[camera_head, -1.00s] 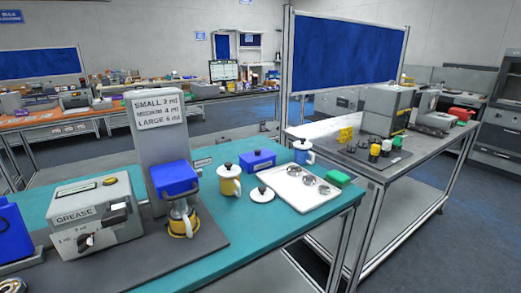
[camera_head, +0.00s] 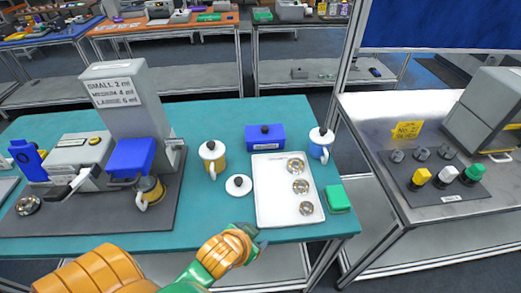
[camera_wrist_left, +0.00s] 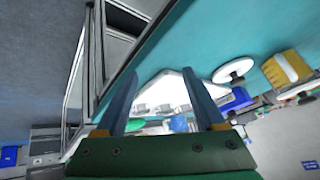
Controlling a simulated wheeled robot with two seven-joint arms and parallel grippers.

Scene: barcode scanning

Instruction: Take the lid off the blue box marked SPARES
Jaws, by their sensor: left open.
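The blue box (camera_head: 264,145) stands near the back of the teal table in the head view, behind the white tray. A blue lid with a dark knob (camera_head: 265,129) is on it. No SPARES marking is readable. My left gripper (camera_head: 262,236) is near the table's front edge, in front of the tray and well apart from the box. In the left wrist view its two fingers (camera_wrist_left: 160,73) are spread with nothing held between them. A blue shape, likely the box, shows beyond the right finger there (camera_wrist_left: 237,101). My right gripper is not in view.
The white tray (camera_head: 265,214) holds three metal rings. A loose white lid (camera_head: 238,185) and a yellow pot (camera_head: 214,165) are left of it. A blue pot (camera_head: 320,147) and green block (camera_head: 337,198) are right. A grey dispenser (camera_head: 125,104) stands left.

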